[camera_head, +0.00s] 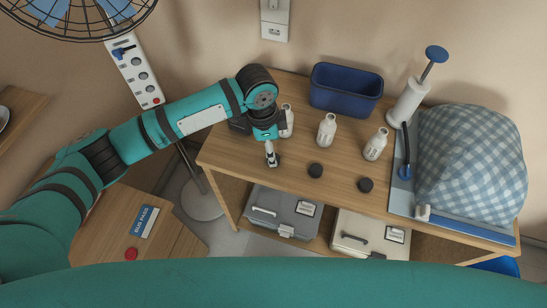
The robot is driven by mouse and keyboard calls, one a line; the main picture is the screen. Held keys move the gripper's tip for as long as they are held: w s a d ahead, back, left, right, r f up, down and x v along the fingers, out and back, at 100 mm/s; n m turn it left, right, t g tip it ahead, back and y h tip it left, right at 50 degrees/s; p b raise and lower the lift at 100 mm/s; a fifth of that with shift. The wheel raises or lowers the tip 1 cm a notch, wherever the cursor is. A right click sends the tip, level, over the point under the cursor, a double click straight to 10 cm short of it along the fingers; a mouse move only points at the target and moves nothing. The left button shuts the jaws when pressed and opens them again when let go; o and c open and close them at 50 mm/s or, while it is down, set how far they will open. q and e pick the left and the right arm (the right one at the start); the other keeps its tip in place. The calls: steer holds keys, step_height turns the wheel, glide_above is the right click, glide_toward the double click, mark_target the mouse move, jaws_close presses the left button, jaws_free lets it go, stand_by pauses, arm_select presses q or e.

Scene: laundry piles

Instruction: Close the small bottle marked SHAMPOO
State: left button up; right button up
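Three small white bottles stand upright on the wooden shelf unit: one (326,130) in the middle, one (376,145) to the right, and one (288,120) at the left, partly hidden behind my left gripper. Their labels are too small to read, so I cannot tell which says SHAMPOO. Two round black caps, one left (316,170) and one right (366,185), lie on the top in front of the bottles. My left gripper (271,159) points down near the top's front edge, left of the caps. Its fingers are too small to show whether they hold anything. My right gripper is out of view.
A blue bin (345,90) stands behind the bottles. A white pump dispenser (408,103) and a blue checked bundle (472,155) fill the right end. Grey (284,213) and beige (370,235) cases sit below. Bare wood lies around the caps.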

arm_select(q)
steer(key=f, duration=0.3)
steer(key=f+p, duration=0.1)
steer(key=f, duration=0.1)
steer(key=shift+w+d, duration=0.15)
steer(key=shift+d, duration=0.1)
steer(key=c, duration=0.8)
